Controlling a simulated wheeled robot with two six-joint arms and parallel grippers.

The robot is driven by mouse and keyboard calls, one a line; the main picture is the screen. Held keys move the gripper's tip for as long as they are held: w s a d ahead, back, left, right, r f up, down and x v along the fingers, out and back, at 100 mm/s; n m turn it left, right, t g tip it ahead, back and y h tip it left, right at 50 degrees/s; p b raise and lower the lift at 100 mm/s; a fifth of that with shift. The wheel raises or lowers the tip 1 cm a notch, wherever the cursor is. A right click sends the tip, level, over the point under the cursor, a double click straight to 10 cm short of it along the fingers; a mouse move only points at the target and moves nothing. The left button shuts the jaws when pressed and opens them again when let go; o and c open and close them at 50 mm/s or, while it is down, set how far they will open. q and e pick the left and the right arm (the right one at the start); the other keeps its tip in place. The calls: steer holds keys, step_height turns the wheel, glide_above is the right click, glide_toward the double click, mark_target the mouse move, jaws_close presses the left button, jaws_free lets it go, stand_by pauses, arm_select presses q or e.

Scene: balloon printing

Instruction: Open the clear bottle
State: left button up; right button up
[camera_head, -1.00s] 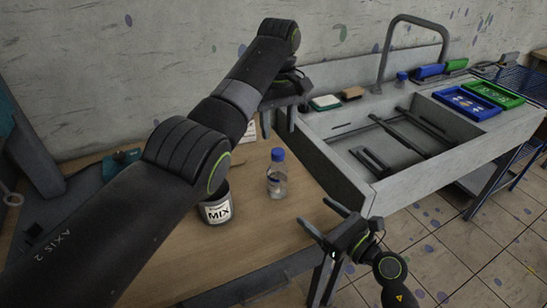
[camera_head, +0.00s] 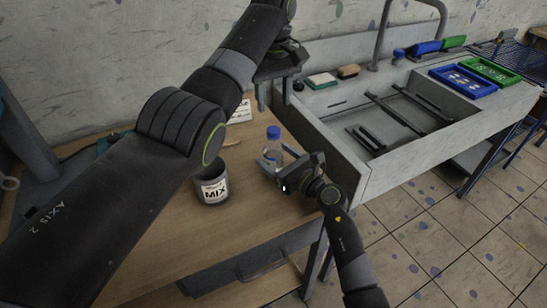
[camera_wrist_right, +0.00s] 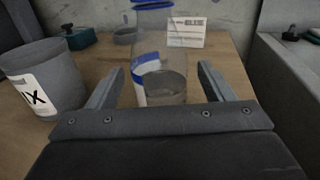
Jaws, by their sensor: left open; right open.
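The clear bottle (camera_head: 273,146) with a blue cap stands upright on the wooden table, beside the MIX can. My right gripper (camera_head: 269,160) is open at the bottle, with its fingers to either side of the lower body. In the right wrist view the bottle (camera_wrist_right: 158,75) stands between the two spread fingers (camera_wrist_right: 157,85); whether they touch it I cannot tell.
The MIX can (camera_head: 211,184) stands left of the bottle and also shows in the right wrist view (camera_wrist_right: 42,80). A white card (camera_head: 241,112) stands behind. The sink (camera_head: 345,150) is close on the right. Bare table (camera_head: 165,240) lies in front.

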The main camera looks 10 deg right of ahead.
mark_target(268, 150)
arm_select(q)
steer(key=shift+w, duration=0.15)
arm_select(e)
steer(key=shift+x, duration=1.25)
steer(key=shift+w+a, duration=0.3)
steer(key=shift+w, duration=0.15)
steer(key=shift+c, duration=0.2)
